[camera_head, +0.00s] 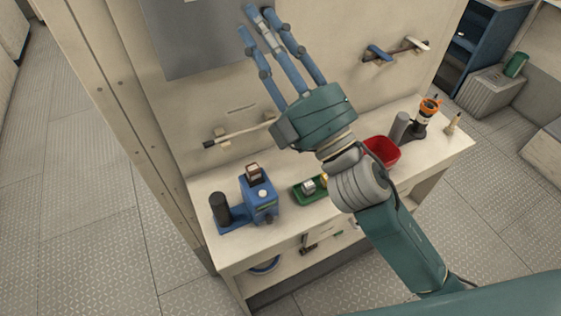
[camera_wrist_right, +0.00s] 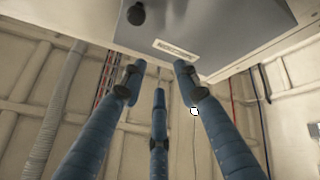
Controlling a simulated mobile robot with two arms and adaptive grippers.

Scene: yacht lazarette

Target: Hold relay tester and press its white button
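The relay tester, which I take to be the blue device (camera_head: 259,202), stands upright on the left part of the bench. A small white round spot, apparently its button, shows on its upper face. A brown and light block (camera_head: 254,173) sits on top, and a black cylinder (camera_head: 220,209) stands on its blue base at left. My right gripper (camera_head: 262,22) is above and behind the bench, well apart from the tester, fingers spread and pointing up. In the right wrist view my right gripper (camera_wrist_right: 159,80) is open and empty. My left gripper is not in view.
A green tray (camera_head: 309,197) with small items and a red bin (camera_head: 384,150) stand right of the tester, partly behind my right arm. A grey cylinder (camera_head: 399,128) and an orange-topped item (camera_head: 428,108) stand further right. A grey panel (camera_head: 195,45) is on the wall.

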